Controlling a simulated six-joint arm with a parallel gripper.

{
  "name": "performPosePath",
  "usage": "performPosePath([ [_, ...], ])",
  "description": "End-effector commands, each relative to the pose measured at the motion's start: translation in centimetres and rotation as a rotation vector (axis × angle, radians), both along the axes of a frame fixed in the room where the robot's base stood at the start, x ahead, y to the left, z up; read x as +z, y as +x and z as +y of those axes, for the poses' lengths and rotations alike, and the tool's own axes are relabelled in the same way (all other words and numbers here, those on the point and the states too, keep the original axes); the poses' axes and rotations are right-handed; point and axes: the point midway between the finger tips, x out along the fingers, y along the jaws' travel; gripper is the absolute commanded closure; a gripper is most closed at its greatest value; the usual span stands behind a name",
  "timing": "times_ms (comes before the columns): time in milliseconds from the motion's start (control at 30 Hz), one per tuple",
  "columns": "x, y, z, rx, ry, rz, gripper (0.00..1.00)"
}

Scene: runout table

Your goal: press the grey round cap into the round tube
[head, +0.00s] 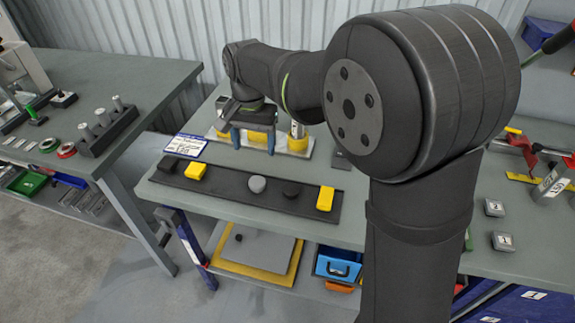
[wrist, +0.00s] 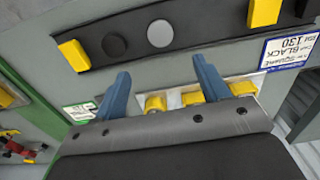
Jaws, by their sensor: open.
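The grey round cap (head: 257,184) lies on a long black strip (head: 226,188), near its middle. In the wrist view the grey cap (wrist: 160,33) is beyond my fingertips, with a gap. My gripper (head: 253,143) is open, with blue fingers apart, over the fixture side behind the strip; no held part shows between the fingers (wrist: 163,80). A pale upright tube (head: 297,129) stands in a yellow holder at the right of the fixture. I cannot tell whether it is the round tube; my gripper partly hides the other holders.
A black cap (head: 291,190) and yellow blocks (head: 195,171) (head: 325,198) share the strip. Grey table top is clear around the strip.

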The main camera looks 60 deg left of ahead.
Motion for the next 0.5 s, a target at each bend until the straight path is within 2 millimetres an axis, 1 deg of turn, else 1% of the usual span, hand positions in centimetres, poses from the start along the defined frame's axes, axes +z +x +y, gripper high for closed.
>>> performPosePath([
  [67, 0.3, -0.1, 0.0, 0.065, 0.001, 0.000, 0.32],
  [167, 1.0, -0.2, 0.0, 0.218, 0.002, -0.001, 0.32],
  [400, 2.8, -0.6, -0.1, 0.677, 0.002, 0.000, 0.32],
  [500, 3.3, -0.7, -0.1, 0.820, 0.001, -0.001, 0.32],
])
